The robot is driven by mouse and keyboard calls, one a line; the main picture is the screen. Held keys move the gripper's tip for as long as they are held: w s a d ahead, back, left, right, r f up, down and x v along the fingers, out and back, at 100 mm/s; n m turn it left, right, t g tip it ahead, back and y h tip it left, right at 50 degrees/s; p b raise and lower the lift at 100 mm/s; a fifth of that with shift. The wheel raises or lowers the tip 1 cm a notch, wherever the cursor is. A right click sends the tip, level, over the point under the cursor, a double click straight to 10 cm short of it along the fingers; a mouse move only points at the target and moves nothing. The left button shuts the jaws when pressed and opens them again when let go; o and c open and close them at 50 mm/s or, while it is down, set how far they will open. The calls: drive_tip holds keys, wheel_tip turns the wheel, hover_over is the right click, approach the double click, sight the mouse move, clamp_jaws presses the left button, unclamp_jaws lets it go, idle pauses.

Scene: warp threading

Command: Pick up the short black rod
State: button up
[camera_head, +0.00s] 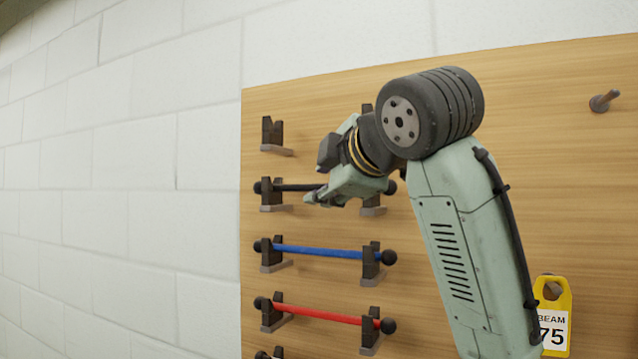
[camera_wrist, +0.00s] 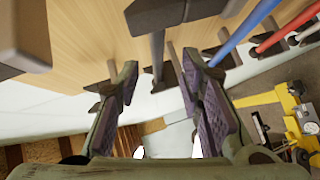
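The short black rod (camera_head: 300,187) has round black end balls and lies across two dark brackets (camera_head: 272,193) on the wooden board, in the row above the blue rod. My gripper (camera_head: 318,198) is at the rod's middle and right part and hides some of it. In the wrist view, my gripper (camera_wrist: 160,64) is open, with one finger on each side of the picture. The dark rod (camera_wrist: 157,60) shows in the gap between the fingertips. I cannot tell whether either finger touches it. The rod still appears seated in its brackets.
A blue rod (camera_head: 318,251) and a red rod (camera_head: 318,313) rest on brackets below. An empty bracket (camera_head: 271,134) is above. A peg (camera_head: 603,101) sticks out at upper right, and a yellow tag (camera_head: 553,318) hangs at lower right. White block wall (camera_head: 120,200) is at left.

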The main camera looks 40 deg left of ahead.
sight(317, 187)
drive_tip(key=p+x, duration=0.2)
drive_tip(key=x, duration=0.2)
drive_tip(key=shift+w+a+r, duration=0.1)
drive_tip(key=shift+r, duration=0.1)
drive_tip(key=shift+w+a+f, duration=0.2)
drive_tip(key=shift+a, duration=0.2)
drive_tip(key=shift+c, duration=0.3)
clamp_jaws()
